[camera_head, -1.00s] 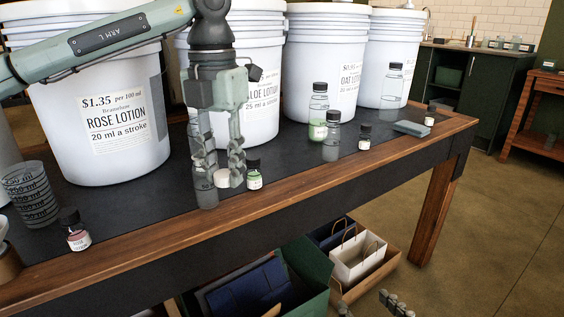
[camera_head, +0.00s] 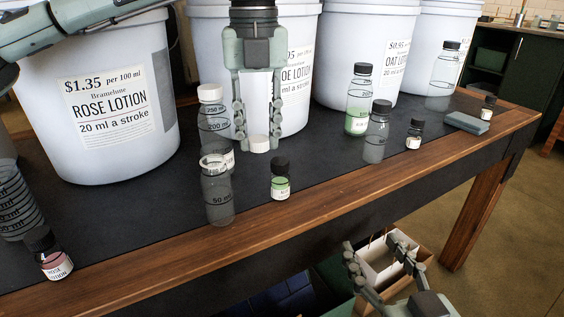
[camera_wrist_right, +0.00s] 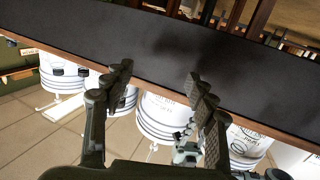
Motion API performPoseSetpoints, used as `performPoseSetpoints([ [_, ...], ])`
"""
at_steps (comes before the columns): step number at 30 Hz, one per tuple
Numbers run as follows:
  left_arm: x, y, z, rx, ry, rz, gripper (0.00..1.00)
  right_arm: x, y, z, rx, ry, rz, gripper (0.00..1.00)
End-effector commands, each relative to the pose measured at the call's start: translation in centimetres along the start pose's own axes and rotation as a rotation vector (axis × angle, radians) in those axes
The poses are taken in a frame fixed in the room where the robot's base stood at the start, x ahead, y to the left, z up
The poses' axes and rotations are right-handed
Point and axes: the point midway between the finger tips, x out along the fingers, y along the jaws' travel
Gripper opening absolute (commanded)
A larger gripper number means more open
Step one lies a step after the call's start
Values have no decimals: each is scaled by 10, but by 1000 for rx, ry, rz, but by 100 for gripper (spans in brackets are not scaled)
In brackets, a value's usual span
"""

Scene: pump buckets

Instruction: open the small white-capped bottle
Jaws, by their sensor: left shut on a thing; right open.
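The small clear bottle (camera_head: 219,198), marked 50 ml, stands upright on the dark tabletop with its pale-rimmed mouth uncapped. My left gripper (camera_head: 258,143) points down to the right of and behind it, shut on the white cap (camera_head: 259,145) between its fingertips, apart from the bottle. A larger clear bottle (camera_head: 216,128) with a white cap stands just behind the small one. My right gripper (camera_head: 376,247) is open and empty, low in front of the table edge. Its fingers (camera_wrist_right: 158,82) also show apart in the right wrist view.
A black-capped green vial (camera_head: 280,186) stands right of the open bottle, and a pink one (camera_head: 50,256) at front left. Several black-capped bottles, a blue-grey block (camera_head: 467,123) and large white buckets (camera_head: 95,90) line the table. A box with bags (camera_head: 385,260) is below.

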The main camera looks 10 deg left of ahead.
Motion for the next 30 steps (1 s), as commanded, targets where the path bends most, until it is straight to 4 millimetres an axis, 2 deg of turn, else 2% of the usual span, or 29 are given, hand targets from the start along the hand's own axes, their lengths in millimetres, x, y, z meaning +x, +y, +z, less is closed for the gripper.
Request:
performPoseSetpoints([
  [1, 9, 0, 0, 0, 0, 0, 0, 0, -2, -3, 3, 19, -3, 57],
  [7, 29, 1, 0, -2, 0, 0, 0, 0, -6, -13, 10, 66, -12, 57],
  [12, 58, 1, 0, -3, 0, 0, 0, -1, -11, -26, 20, 129, -23, 57],
  [15, 67, 0, 0, -2, -1, -1, 0, -1, -13, -31, 23, 152, -26, 57],
  [30, 71, 0, 0, -2, -2, -2, 0, -3, -15, -38, 27, 185, -31, 57],
])
